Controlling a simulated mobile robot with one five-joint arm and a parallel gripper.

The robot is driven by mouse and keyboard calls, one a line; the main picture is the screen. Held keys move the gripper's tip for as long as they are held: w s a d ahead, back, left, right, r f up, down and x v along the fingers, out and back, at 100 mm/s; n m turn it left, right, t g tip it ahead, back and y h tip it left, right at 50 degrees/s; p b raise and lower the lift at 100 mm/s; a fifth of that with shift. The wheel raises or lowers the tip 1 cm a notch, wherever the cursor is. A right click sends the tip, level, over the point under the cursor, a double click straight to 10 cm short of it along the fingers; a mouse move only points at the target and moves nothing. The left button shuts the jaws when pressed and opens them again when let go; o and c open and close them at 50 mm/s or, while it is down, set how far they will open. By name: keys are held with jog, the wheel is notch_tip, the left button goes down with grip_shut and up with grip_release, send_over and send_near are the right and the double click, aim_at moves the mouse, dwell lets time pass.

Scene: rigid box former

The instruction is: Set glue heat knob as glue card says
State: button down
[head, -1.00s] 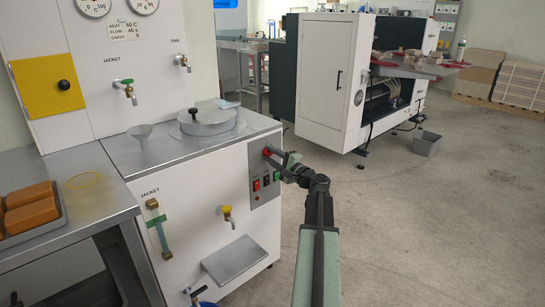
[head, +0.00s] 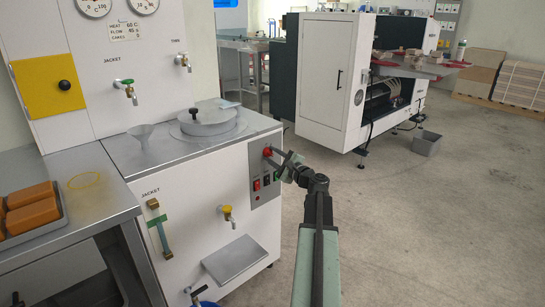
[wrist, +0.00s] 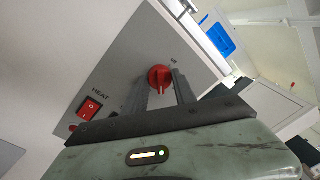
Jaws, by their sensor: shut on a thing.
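The red heat knob (wrist: 159,79) sits on a grey control panel (head: 256,190) on the side of the white glue machine. In the head view the knob (head: 267,152) is at the top of that panel. My gripper (wrist: 160,82) reaches the panel from the right, and its two fingers are shut on the knob, one on each side. The glue card (head: 124,29) on the white back panel reads heat 60 C, flow 45 s, cakes 0. The knob's scale is too small to read.
Below the knob are a red HEAT switch (wrist: 89,107) and other switches. A yellow-handled tap (head: 227,211) and a grey shelf (head: 233,259) stick out from the machine's front. A bench (head: 75,235) with orange cakes stands at left.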

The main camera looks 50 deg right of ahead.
jog(key=c, duration=1)
grip_release()
jog(key=s, duration=0.5)
jog(key=s+a, duration=0.1)
jog(key=s, duration=0.1)
jog(key=shift+s+f, duration=0.25)
jog(key=shift+s, duration=0.1)
